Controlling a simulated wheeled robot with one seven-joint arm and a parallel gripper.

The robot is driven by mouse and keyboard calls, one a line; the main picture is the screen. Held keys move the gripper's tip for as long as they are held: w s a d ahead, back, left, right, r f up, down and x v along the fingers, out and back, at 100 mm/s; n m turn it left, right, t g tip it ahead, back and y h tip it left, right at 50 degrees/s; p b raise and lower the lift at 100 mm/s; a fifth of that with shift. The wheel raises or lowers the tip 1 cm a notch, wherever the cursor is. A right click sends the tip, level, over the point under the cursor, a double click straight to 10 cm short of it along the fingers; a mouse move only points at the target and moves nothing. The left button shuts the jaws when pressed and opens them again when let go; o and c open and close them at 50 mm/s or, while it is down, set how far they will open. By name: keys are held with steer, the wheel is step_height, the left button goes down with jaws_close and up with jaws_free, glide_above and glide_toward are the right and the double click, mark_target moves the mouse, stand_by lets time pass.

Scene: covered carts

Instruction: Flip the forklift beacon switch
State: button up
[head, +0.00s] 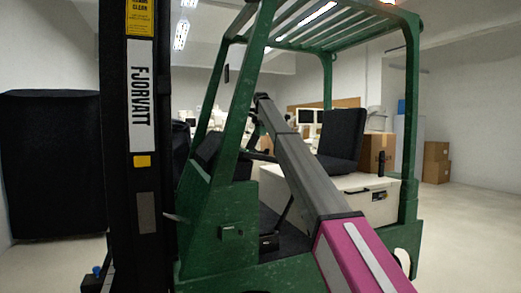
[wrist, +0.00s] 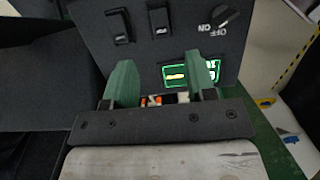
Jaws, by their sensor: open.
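The green forklift (head: 217,225) fills the middle of the head view, and my arm reaches into its open cab. In the wrist view a dark control panel (wrist: 215,53) lies ahead. It has two black rocker switches, a left one (wrist: 117,26) and a right one (wrist: 160,19), and a rotary knob (wrist: 222,14) marked OFF and ON. I cannot tell which of these is the beacon switch. My gripper (wrist: 161,66) is open, its two green fingers apart and empty, below the rockers in the picture. No contact with a switch shows.
A lit green display (wrist: 180,74) is partly behind the right finger. The forklift's roof posts (head: 413,110) and black mast (head: 127,190) stand around the cab. The seat (head: 342,138) is to the right of my arm. Boxes (head: 436,160) stand at the far right.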

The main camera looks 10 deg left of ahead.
step_height(320, 180, down, 9)
steer(key=shift+r, duration=0.15)
steer(key=c, duration=0.9)
